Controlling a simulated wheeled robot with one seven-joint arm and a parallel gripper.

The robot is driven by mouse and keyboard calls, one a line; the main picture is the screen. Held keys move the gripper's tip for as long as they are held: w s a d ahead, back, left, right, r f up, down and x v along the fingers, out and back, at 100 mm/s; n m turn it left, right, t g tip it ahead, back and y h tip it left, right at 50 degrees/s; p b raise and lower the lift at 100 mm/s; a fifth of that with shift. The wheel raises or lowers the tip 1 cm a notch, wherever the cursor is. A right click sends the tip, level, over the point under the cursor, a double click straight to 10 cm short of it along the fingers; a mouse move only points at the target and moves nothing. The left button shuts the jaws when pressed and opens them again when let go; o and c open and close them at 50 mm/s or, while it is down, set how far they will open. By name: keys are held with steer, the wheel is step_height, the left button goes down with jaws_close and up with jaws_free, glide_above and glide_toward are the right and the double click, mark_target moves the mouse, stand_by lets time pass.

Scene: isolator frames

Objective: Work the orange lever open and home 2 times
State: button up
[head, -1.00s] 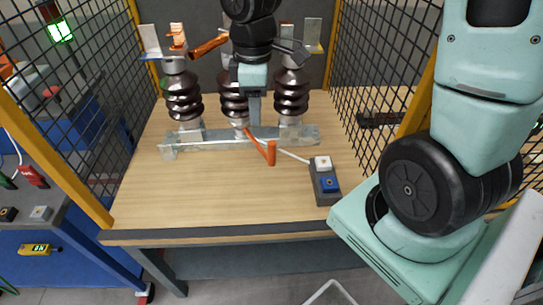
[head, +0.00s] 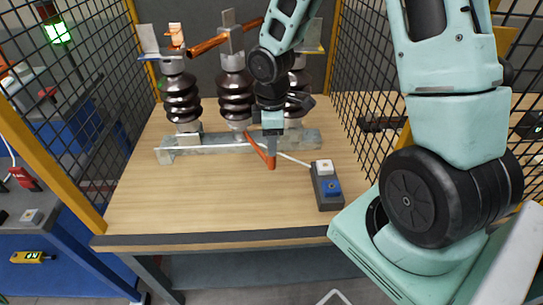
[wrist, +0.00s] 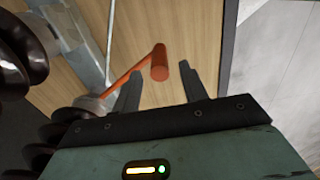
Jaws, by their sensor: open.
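The orange lever (head: 258,151) sticks out from the front of the metal base rail, with its grip end hanging low over the table. In the wrist view the lever's round grip end (wrist: 159,64) appears between the two fingertips, with its arm running down left to a pivot. My gripper (head: 270,150) is open and points down at the lever, overlapping it in the head view. In the wrist view my gripper (wrist: 160,78) has a finger on each side of the grip end in the picture; I see no contact and cannot tell the depth gap.
Brown ribbed insulators (head: 182,98) stand on the metal rail (head: 220,145), with a copper-coloured bar (head: 208,45) above. A grey box with white and blue buttons (head: 327,186) sits right of the lever. Mesh walls (head: 95,90) flank the table. The front left tabletop (head: 180,200) is clear.

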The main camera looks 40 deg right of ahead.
step_height(320, 180, down, 5)
steer(key=shift+f+b, duration=0.15)
steer(key=shift+b, duration=0.15)
steer(key=shift+a, duration=0.1)
jaws_close()
